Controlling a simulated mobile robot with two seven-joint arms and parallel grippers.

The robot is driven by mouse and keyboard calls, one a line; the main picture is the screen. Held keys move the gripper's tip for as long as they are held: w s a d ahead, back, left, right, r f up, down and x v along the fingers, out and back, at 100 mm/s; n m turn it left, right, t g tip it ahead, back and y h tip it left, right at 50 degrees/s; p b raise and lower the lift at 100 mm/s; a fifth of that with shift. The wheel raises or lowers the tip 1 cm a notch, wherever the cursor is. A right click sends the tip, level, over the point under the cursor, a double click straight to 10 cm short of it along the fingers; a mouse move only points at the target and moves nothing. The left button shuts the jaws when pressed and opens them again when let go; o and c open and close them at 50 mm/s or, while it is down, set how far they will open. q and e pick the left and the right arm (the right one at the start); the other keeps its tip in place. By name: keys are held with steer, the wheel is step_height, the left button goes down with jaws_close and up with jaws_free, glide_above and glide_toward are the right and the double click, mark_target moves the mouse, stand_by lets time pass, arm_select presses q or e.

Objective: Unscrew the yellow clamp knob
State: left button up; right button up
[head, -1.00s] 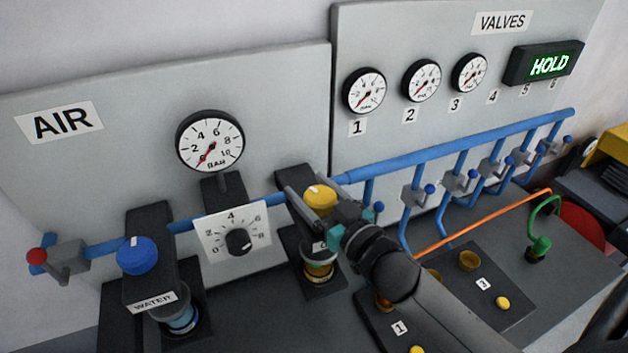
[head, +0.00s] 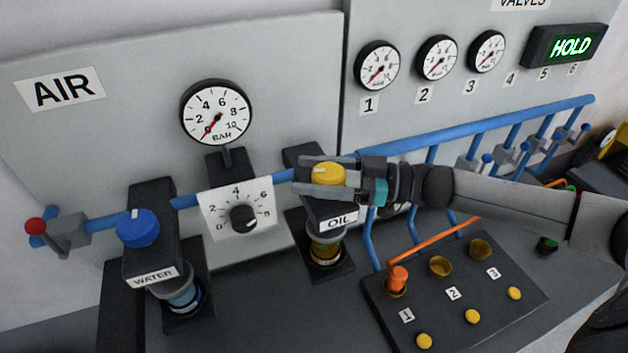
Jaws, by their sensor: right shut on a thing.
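The yellow clamp knob (head: 330,174) sits on top of a dark block labelled OIL, above an amber bowl (head: 325,248). My right gripper (head: 306,174) reaches in from the right. Its two long grey fingers lie along the far and near sides of the knob and are shut on it. The fingers partly hide the knob's side; its top shows between them. My left gripper is not in view.
A blue knob (head: 138,228) on the WATER unit stands to the left. A dial plate (head: 236,207) and a round gauge (head: 216,112) are between the units. Blue pipes (head: 475,128) run behind my right arm. A socket board (head: 455,295) with an orange plug (head: 397,278) lies front right.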

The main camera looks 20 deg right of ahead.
steer(key=n+g+y+b, duration=0.1)
steer(key=g, duration=0.1)
steer(key=n+g+b, duration=0.2)
steer(key=n+g+y+b, duration=0.1)
steer(key=g, duration=0.2)
steer(key=shift+s+a+n+y, duration=0.25)
steer(key=shift+s+n+y, duration=0.05)
steer(key=shift+s+n, duration=0.1)
steer(key=shift+s+n+g+b, duration=0.25)
steer(key=shift+n+g+b, duration=0.55)
steer(key=shift+g, duration=0.5)
steer(key=shift+s+n+g+b, duration=0.25)
steer(key=shift+n+g+b, duration=0.55)
steer(key=shift+g, duration=0.5)
steer(key=o, duration=1.3)
steer(key=shift+a, duration=0.1)
steer(key=shift+o, duration=0.2)
steer(key=shift+d, duration=0.2)
